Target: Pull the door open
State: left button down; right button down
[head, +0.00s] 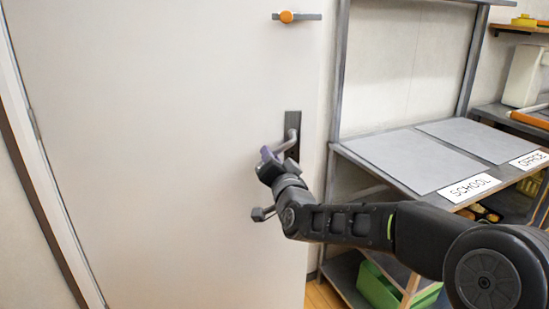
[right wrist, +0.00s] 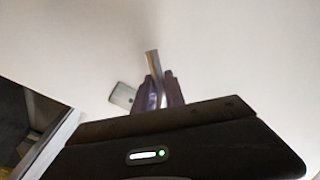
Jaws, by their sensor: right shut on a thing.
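A plain white door (head: 160,110) fills the left and middle of the head view and looks closed or nearly so. Its grey lever handle (head: 292,138) sits on a dark plate near the door's right edge. My right gripper (head: 272,158) is at the lever's left end, with its purple fingertip against it. In the right wrist view the two purple fingers (right wrist: 158,92) are shut on the handle (right wrist: 152,65), which stands between them. Part of the lever is hidden behind the gripper. My left gripper is not in view.
An orange-knobbed latch (head: 287,16) is higher on the door. To the right stands a metal shelf with grey mats (head: 405,158) and SCHOOL and OFFICE labels. A green crate (head: 385,290) is on its lower level. Hinges (head: 35,122) are at the door's left edge.

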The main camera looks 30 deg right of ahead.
jog(key=c, duration=1.4)
grip_release()
jog(key=shift+s, duration=0.1)
jog(key=v, duration=0.7)
jog(key=shift+s+b, duration=0.3)
